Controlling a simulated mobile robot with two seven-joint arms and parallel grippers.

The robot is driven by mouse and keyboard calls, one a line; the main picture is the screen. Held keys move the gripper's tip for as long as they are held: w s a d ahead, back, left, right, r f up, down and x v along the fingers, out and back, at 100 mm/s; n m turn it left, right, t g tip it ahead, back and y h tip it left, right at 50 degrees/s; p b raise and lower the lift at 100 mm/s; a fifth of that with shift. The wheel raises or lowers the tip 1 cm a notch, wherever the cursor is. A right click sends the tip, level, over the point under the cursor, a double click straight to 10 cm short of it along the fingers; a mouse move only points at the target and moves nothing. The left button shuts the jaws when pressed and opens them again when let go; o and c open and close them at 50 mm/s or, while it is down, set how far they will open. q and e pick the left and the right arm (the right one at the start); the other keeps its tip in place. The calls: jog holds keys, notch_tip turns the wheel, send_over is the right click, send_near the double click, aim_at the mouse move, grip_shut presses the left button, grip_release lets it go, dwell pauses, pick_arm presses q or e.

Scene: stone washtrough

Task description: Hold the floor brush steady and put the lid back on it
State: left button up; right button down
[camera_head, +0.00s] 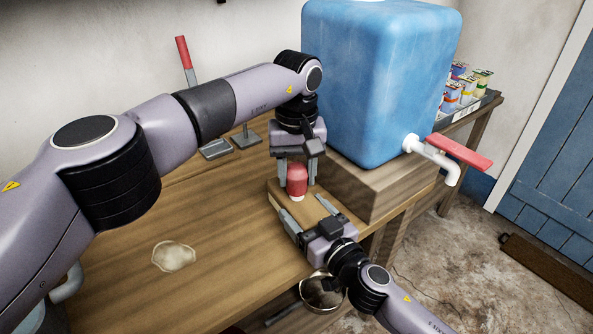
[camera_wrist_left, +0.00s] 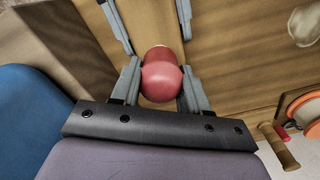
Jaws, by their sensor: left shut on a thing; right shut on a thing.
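A red, rounded lid-like piece (camera_head: 297,179) with a white lower edge is between the fingers of my left gripper (camera_head: 295,178), which is shut on it from above. It also shows in the left wrist view (camera_wrist_left: 160,77). My right gripper (camera_head: 309,213) is lower, its fingers on either side of a flat wooden block (camera_head: 277,190), and it is shut on that block. The red piece is over or just beyond the block; I cannot tell whether they touch. I see no bristles, so I cannot confirm the block is the floor brush.
A big blue water tank (camera_head: 375,80) with a red-levered tap (camera_head: 435,158) stands on a wooden base close on the right. A pale patch (camera_head: 173,257) marks the otherwise clear front tabletop (camera_head: 215,290). A metal pan (camera_head: 320,295) is below.

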pick_arm(q)
jog(key=m, duration=0.7)
jog(key=shift+m, duration=0.3)
jog(key=o, duration=1)
jog(key=shift+o, duration=0.2)
jog(key=shift+r, duration=0.1)
jog(key=shift+r, duration=2.15)
jog(key=shift+c, duration=0.4)
